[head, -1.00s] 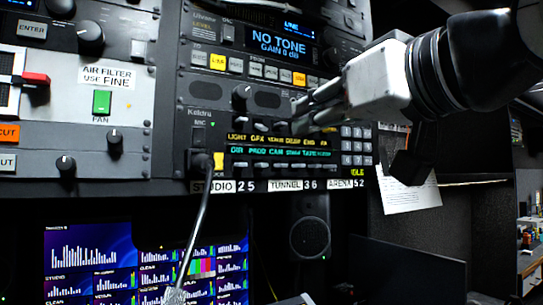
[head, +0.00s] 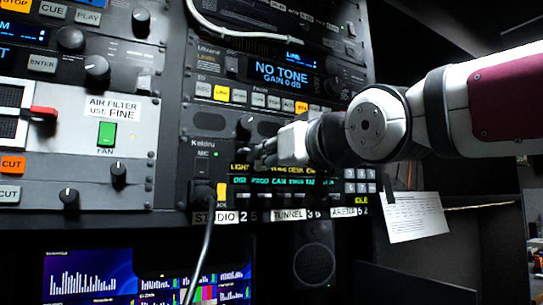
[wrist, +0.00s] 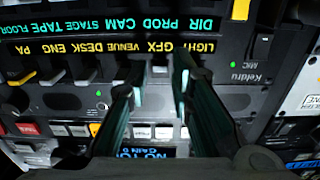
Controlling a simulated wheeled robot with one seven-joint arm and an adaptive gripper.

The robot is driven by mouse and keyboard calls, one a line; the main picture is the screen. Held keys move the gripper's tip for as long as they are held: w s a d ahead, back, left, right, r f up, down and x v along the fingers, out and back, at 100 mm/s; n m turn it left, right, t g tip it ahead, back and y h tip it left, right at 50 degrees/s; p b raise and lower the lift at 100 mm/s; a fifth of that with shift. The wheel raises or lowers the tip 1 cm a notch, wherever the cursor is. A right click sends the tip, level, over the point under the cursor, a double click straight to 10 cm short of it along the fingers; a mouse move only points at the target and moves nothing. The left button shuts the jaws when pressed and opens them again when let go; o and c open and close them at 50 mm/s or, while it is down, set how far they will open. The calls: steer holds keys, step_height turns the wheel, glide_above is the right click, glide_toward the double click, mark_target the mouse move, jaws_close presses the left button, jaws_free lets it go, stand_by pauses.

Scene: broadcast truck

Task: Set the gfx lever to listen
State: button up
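The intercom panel (head: 207,170), marked Keldru, carries a yellow row of labels, LIGHT to PA, above a green row. In the wrist view, where the panel appears upside down, the GFX label (wrist: 163,46) is readable. A small pale lever, the gfx lever (wrist: 160,70), stands in line with that label. My gripper (wrist: 158,78) is open, with one dark finger on each side of this lever; I cannot tell whether either finger touches it. In the head view my gripper (head: 263,155) is at the panel and hides the GFX label and lever.
Neighbouring levers (wrist: 85,75) stand close beside the left finger in the wrist view. Lit square buttons (wrist: 140,131) lie near the fingers. A gooseneck cable (head: 207,245) hangs from the panel's left part. A paper note (head: 413,216) hangs at right.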

steer(key=shift+w+a, duration=0.1)
steer(key=shift+w, duration=0.15)
jaws_close()
